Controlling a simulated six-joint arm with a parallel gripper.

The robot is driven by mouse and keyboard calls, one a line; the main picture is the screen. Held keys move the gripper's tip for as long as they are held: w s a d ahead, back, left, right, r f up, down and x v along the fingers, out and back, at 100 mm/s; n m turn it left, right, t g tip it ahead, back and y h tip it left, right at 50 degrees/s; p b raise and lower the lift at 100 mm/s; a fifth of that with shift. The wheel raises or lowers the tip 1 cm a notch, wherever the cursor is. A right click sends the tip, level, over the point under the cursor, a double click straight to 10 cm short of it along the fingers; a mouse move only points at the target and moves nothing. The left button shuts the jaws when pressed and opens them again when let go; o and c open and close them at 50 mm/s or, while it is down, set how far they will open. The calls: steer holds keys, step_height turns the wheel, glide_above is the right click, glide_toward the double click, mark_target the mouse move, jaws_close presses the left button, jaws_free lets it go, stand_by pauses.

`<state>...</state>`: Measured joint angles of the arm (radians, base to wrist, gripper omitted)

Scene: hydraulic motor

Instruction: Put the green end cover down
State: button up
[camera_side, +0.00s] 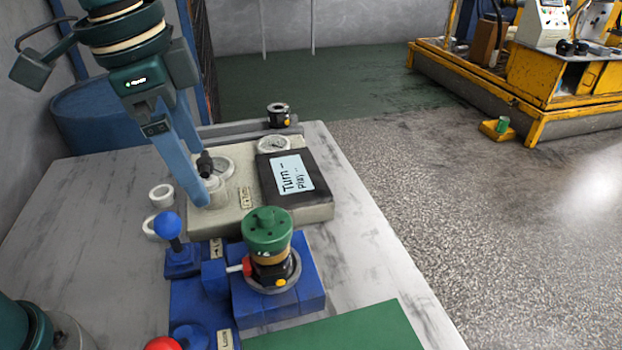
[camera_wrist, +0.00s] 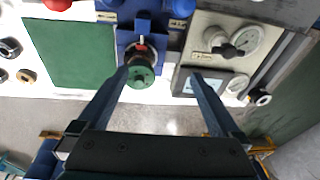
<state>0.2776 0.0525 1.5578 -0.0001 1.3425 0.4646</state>
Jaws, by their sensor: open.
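The green end cover (camera_side: 268,230) sits on top of a motor stack with a brass-coloured ring and a black body (camera_side: 271,268), upright in the blue fixture (camera_side: 310,285). In the wrist view the green cover (camera_wrist: 140,76) shows beside the left fingertip, apart from the middle of the jaws. My gripper (camera_side: 198,178) is open and empty. In the side view its blue fingers point down over the beige control box, left of and behind the cover. In the wrist view my gripper (camera_wrist: 160,76) has its fingers wide apart.
The beige box (camera_side: 230,215) carries gauges and a screen (camera_side: 289,175). A blue-knobbed lever (camera_side: 167,225) and a red knob (camera_side: 162,343) stand left of the fixture. A green mat (camera_side: 345,330) lies clear at the front. White rings (camera_side: 160,196) lie on the left.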

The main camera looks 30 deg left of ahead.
steer(key=s+a+f+n+t, duration=0.3)
steer(key=s+a+f+n, duration=0.1)
steer(key=s+a+n, duration=0.3)
steer(key=shift+s+n+y, duration=0.3)
steer(key=shift+s, duration=0.35)
steer(key=shift+s+a+f+n, duration=0.15)
steer(key=shift+s+f+n, duration=0.2)
steer(key=shift+f+n, duration=0.1)
steer(key=shift+c, duration=0.8)
